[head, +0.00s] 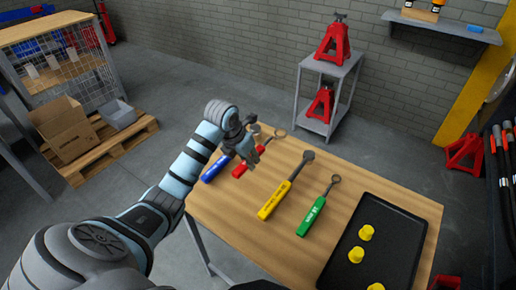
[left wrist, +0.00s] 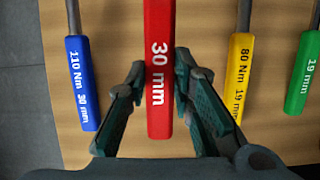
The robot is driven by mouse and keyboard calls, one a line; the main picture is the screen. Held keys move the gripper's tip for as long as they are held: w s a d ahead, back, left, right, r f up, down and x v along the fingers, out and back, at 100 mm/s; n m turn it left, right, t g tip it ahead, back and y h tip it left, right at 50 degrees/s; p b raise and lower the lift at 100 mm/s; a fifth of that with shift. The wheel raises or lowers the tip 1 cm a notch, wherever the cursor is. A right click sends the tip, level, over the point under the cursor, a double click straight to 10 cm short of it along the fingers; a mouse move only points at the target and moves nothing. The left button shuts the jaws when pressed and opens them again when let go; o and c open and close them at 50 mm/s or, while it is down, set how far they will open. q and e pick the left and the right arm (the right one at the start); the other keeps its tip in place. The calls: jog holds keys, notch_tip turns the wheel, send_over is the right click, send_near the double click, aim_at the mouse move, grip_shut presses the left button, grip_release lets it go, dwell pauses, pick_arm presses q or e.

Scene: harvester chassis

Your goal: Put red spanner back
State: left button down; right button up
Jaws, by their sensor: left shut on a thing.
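The red spanner (left wrist: 158,70), marked 30 mm, lies between the fingers of my left gripper (left wrist: 158,95) in the left wrist view, its handle pointing toward the camera. In the head view the red spanner (head: 241,170) is partly hidden by my left gripper (head: 253,152), over the table's far left part. The left gripper is shut on it. It looks larger than the other spanners in the wrist view, so it seems held above the table. My right gripper does not show.
On the wooden table (head: 335,180) lie a blue spanner (head: 215,168), a yellow spanner (head: 275,200) and a green spanner (head: 311,215). A black tray (head: 400,225) with yellow caps (head: 366,233) is at the right. A grey stand (head: 318,115) with red jacks (head: 333,42) stands behind.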

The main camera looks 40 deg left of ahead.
pick_arm(q)
jog(key=shift+w, duration=0.25)
jog(key=shift+s+r, duration=0.25)
jog(key=shift+s, duration=0.2)
jog(key=shift+s+r, duration=0.2)
jog(key=shift+s, duration=0.25)
jog(key=shift+f, duration=0.15)
notch_tip(320, 180, down, 8)
jog(key=b, duration=0.5)
jog(key=shift+w, duration=0.15)
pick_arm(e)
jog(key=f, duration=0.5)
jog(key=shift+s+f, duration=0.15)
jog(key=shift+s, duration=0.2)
pick_arm(q)
jog(key=c, duration=1.3)
grip_release()
